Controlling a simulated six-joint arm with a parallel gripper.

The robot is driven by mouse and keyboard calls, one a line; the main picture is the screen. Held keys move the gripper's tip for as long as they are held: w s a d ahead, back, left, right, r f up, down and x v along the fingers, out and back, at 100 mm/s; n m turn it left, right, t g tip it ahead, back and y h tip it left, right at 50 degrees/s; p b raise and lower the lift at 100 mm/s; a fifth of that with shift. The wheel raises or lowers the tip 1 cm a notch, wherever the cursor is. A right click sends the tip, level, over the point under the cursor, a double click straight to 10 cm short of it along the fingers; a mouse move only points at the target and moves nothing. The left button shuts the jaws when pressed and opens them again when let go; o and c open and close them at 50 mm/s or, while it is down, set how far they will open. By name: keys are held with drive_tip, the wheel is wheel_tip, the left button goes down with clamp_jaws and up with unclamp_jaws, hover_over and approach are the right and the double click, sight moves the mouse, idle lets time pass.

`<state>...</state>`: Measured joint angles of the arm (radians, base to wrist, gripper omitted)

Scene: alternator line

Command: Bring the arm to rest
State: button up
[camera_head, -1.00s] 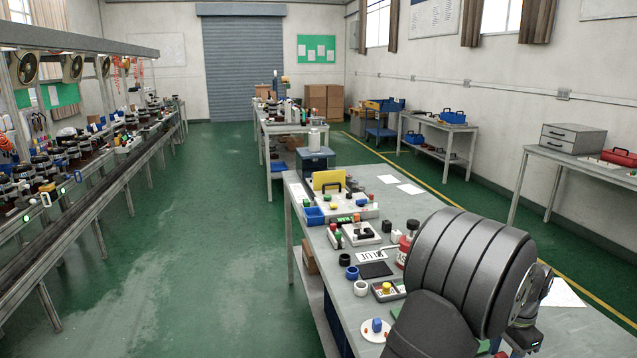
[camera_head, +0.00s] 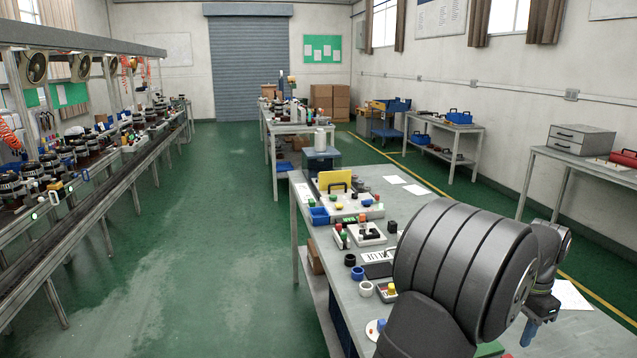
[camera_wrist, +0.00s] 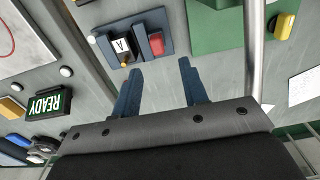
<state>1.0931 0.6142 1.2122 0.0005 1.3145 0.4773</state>
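My gripper (camera_head: 529,335) shows at the lower right in the head view, partly behind my large dark arm link, with its blue fingers pointing down over the workbench (camera_head: 327,258). In the wrist view, the two blue fingers of my gripper (camera_wrist: 160,68) stand apart with nothing between them. It is open and empty. Beyond the fingertips is a small blue-grey holder (camera_wrist: 128,40) with a card marked A and a red piece (camera_wrist: 156,43). I cannot tell the exact height above the bench.
The wrist view shows a lit READY sign (camera_wrist: 47,103), a green surface (camera_wrist: 222,28) and a white sheet (camera_wrist: 303,86). In the head view, small parts and a yellow panel (camera_head: 333,180) stand on the bench. A conveyor line (camera_head: 95,205) runs left; the green floor between is clear.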

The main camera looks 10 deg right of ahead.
wheel_tip(320, 180, up, 9)
drive_tip(key=f, duration=1.7)
drive_tip(key=shift+s+f, duration=0.25)
drive_tip(key=shift+f, duration=0.05)
wheel_tip(320, 180, up, 18)
approach(508, 357)
drive_tip(key=shift+s+f, duration=0.15)
drive_tip(key=shift+s, duration=1.1)
